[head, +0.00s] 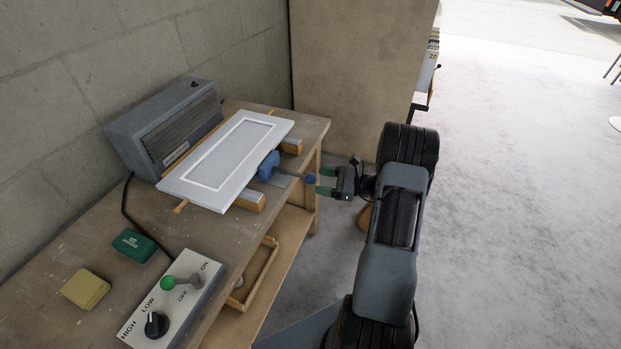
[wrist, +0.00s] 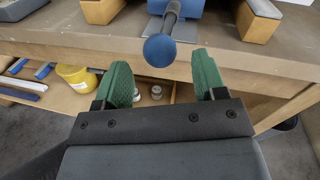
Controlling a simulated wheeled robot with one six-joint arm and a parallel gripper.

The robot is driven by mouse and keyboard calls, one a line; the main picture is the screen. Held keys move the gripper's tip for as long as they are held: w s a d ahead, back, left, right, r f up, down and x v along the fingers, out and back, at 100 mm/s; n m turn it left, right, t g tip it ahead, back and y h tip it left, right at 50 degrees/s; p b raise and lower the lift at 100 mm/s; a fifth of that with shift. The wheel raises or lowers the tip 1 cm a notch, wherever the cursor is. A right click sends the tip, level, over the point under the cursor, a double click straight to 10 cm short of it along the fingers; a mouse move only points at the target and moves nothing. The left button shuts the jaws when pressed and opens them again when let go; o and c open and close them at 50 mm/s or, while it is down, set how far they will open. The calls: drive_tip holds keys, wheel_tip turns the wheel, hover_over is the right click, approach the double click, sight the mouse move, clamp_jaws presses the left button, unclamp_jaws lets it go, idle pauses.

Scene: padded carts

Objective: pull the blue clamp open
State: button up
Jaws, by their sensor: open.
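The blue clamp (head: 269,165) sits at the front edge of the workbench, against the white panel (head: 226,160). Its dark rod sticks out over the bench edge and ends in a round blue knob (head: 311,179). In the wrist view the knob (wrist: 160,50) lies just beyond and between the two green fingertips, and the clamp body is cut off at the top. My gripper (head: 325,180) is open and empty, level with the handle from the right. In the wrist view my gripper (wrist: 165,80) shows a wide gap between its fingers, with neither finger seen touching the knob.
A grey vented box (head: 165,125) stands behind the panel. A switch box (head: 172,305), a green block (head: 134,245) and a yellow sponge (head: 85,288) lie on the left of the bench. A lower shelf (wrist: 60,100) holds a yellow tub (wrist: 76,77). Open floor is on the right.

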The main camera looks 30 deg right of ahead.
sight(311, 179)
drive_tip(key=shift+x, duration=2.1)
